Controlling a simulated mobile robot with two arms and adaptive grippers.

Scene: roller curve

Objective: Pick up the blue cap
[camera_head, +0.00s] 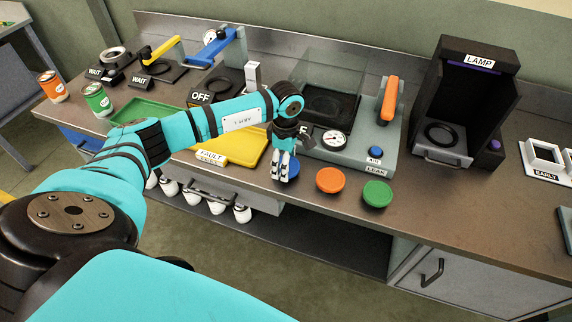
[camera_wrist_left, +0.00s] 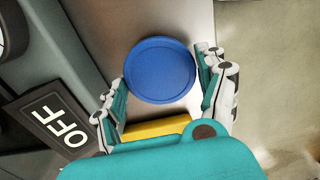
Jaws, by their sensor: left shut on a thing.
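The blue cap (camera_wrist_left: 160,70) is a round flat disc between the fingers of my left gripper in the left wrist view. In the head view my left gripper (camera_head: 283,168) points down near the front edge of the bench. Its fingers hide much of the blue cap (camera_head: 293,171). My left gripper is shut on the cap. I cannot tell whether the cap is clear of the bench top. My right gripper is in neither view.
An orange cap (camera_head: 330,180) and a green cap (camera_head: 377,193) lie just right of the gripper. A yellow tray (camera_head: 240,150) is to its left. A grey leak tester (camera_head: 350,145) stands behind, and a black lamp box (camera_head: 465,100) stands further right.

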